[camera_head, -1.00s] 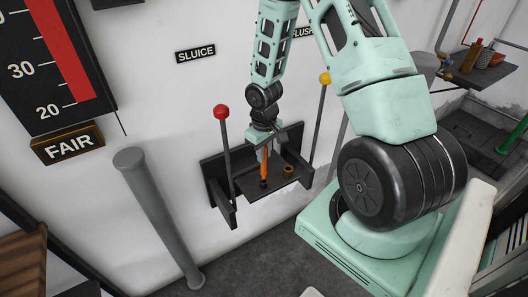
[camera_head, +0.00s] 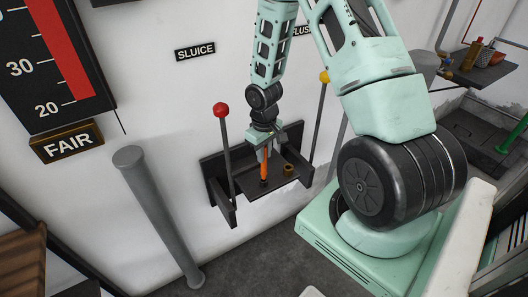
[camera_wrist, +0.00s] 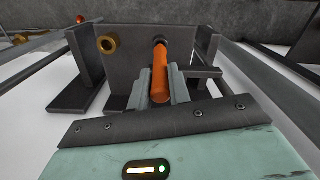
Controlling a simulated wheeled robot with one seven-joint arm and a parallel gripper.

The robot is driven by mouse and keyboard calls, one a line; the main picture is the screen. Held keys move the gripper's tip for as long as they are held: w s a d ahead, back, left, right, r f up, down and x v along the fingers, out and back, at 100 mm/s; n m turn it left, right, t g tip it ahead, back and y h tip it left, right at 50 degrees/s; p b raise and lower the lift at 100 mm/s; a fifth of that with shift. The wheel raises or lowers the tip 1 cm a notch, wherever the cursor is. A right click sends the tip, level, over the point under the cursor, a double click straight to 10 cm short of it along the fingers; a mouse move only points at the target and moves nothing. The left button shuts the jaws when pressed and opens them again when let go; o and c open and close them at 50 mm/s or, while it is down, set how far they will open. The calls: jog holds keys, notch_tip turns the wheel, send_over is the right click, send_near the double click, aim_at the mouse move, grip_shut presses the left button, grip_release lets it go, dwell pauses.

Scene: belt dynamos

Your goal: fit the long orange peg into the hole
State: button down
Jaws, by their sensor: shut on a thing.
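The long orange peg (camera_head: 264,165) is held upright by my gripper (camera_head: 266,152) above the dark wall shelf (camera_head: 250,188). In the wrist view the orange peg (camera_wrist: 160,72) lies between the two fingers of my gripper (camera_wrist: 160,88), which is shut on it. The peg's dark lower end is at or just over the shelf plate; I cannot tell whether it is in a hole. A brass ring (camera_head: 288,170) stands on the shelf to the right of the peg. It also shows in the wrist view (camera_wrist: 107,45), left of the peg.
A lever with a red knob (camera_head: 220,110) stands left of the shelf. A lever with a yellow knob (camera_head: 324,77) stands to its right. Dark brackets (camera_head: 224,203) flank the shelf. A grey post (camera_head: 158,215) leans at the left.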

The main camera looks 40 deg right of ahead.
jog(key=shift+f+b, duration=0.9)
jog(key=shift+f, duration=0.45)
jog(key=c, duration=1.2)
grip_release()
jog(key=shift+c, duration=0.2)
jog(key=shift+r, duration=0.1)
notch_tip(320, 180, up, 17)
jog(key=shift+p, duration=0.3)
jog(key=shift+r, duration=0.1)
jog(key=s+a+r+n, duration=0.2)
jog(key=s+a, duration=0.1)
jog(key=a, duration=0.7)
jog(key=s+a+r+n, duration=0.2)
jog(key=s+a, duration=0.1)
jog(key=a, duration=0.7)
jog(key=s+a+r+n, duration=0.2)
jog(key=s+a+n, duration=0.1)
jog(key=s+a, duration=0.7)
jog(key=s, duration=0.3)
jog(key=shift+s+a+r+n+y, duration=0.2)
jog(key=shift+n+y, duration=0.1)
